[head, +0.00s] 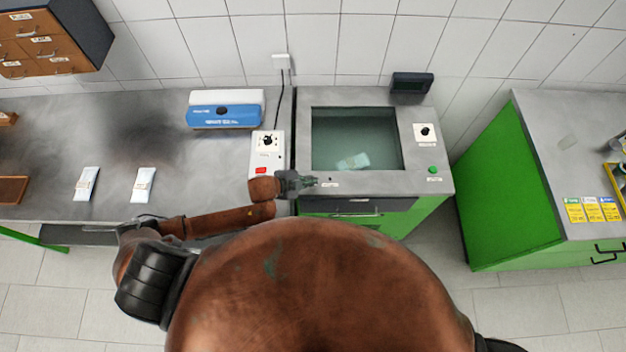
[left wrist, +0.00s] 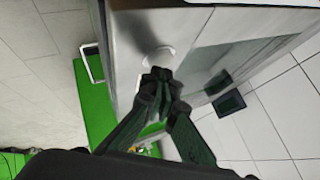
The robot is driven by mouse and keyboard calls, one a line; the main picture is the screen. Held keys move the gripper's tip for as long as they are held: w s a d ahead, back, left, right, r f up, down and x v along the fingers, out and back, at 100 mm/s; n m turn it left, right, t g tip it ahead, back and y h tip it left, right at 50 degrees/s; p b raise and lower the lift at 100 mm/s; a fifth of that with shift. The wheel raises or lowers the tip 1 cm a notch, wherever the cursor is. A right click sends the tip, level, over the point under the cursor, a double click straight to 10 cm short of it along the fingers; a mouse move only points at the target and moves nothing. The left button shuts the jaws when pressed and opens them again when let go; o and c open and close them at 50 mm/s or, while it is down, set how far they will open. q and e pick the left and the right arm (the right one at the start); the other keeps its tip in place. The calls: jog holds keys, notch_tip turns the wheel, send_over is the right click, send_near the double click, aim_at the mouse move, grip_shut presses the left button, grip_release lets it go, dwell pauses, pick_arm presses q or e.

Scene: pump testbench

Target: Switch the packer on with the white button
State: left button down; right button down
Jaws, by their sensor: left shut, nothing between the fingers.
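My left gripper (head: 312,181) is at the front left corner of the grey-topped bench with the sunken tank (head: 448,182). It is shut and empty. In the left wrist view its closed fingertips (left wrist: 158,75) are in front of a white round spot (left wrist: 160,55) on the grey metal, which looks like the white button. The fingers cover its lower edge, and I cannot tell whether they touch it. In the head view the button cannot be made out; a small white label (head: 330,184) lies just right of the fingertips. My right gripper is not in view.
A white control box (head: 266,142) with a black knob and red switch stands left of the tank. A green button (head: 432,169) and black knob (head: 425,131) are at its right. A small dark display (head: 411,83) stands behind. Two white packets (head: 144,184) (head: 86,183) lie on the left bench.

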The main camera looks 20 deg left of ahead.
pick_arm(q)
jog(key=shift+f, duration=0.2)
dwell(0.4)
jog(key=shift+r, duration=0.1)
jog(key=shift+r+p, duration=0.55)
jog(key=shift+p, duration=0.25)
notch_tip(320, 180, up, 6)
jog(key=p, duration=0.6)
jog(key=shift+p, duration=0.3)
dwell(0.6)
